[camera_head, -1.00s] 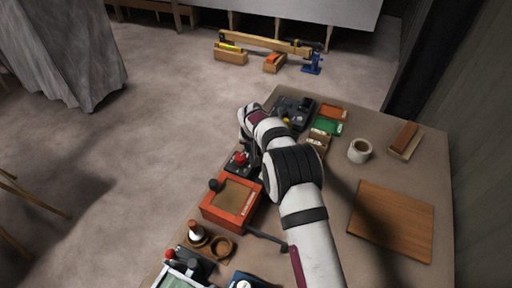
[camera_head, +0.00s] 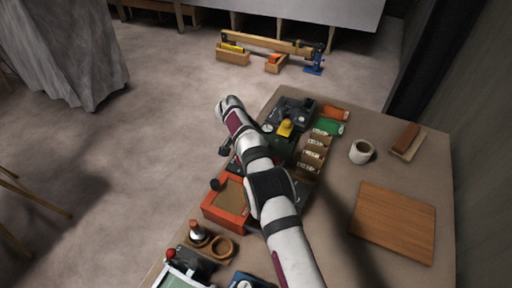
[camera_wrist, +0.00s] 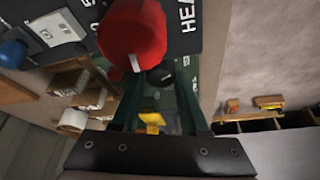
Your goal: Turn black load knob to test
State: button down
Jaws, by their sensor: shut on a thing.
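The black load knob (camera_wrist: 160,76) shows as a small dark round shape between my fingers in the wrist view, with part of it hidden. My gripper (camera_wrist: 160,80) is shut on it. In the head view, my gripper (camera_head: 225,149) points down beyond the orange box, and my arm hides most of the panel there. A large red knob (camera_wrist: 133,32) with a white mark stands right beside my fingers in the wrist view. The dark panel (camera_wrist: 185,42) carries white lettering reading "HEA", cut off by the frame edge. The word "test" is not legible.
An orange box (camera_head: 222,220) with a black ball-topped part stands in front of my gripper. A yellow part (camera_head: 286,128) sits on dark equipment behind my arm. A mug (camera_head: 361,152) and a wooden board (camera_head: 394,222) lie to the right. Bench space between them is clear.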

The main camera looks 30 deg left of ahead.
jog(key=shift+f, duration=0.1)
dwell(0.5)
jog(key=c, duration=0.7)
grip_release()
jog(key=shift+s+a+r, duration=0.1)
jog(key=shift+r, duration=0.35)
jog(key=v, duration=1.5)
